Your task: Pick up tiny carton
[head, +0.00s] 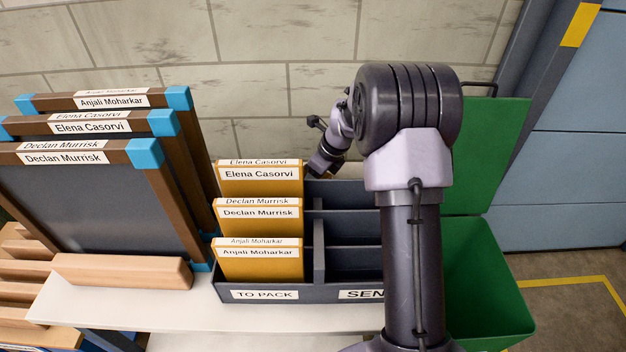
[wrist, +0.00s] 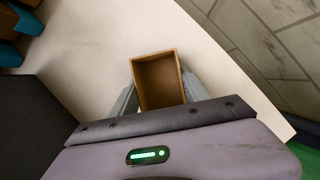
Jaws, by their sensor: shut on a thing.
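The tiny carton (wrist: 158,82) is a small brown open-topped box, seen from above in the wrist view. It looks empty inside. My gripper (wrist: 160,98) is shut on it, with a grey finger on each side of the carton. Below the carton is a pale tabletop; I cannot tell whether the carton touches it. In the head view my arm reaches behind the dark sorter, and the carton and fingertips are hidden there.
A dark sorter (head: 318,268) labelled "TO PACK" holds several orange named folders (head: 261,220) on its left side. Framed dark boards (head: 85,205) with blue corners lean at left. A green open bin (head: 490,285) stands at right. A block wall (head: 270,60) is close behind.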

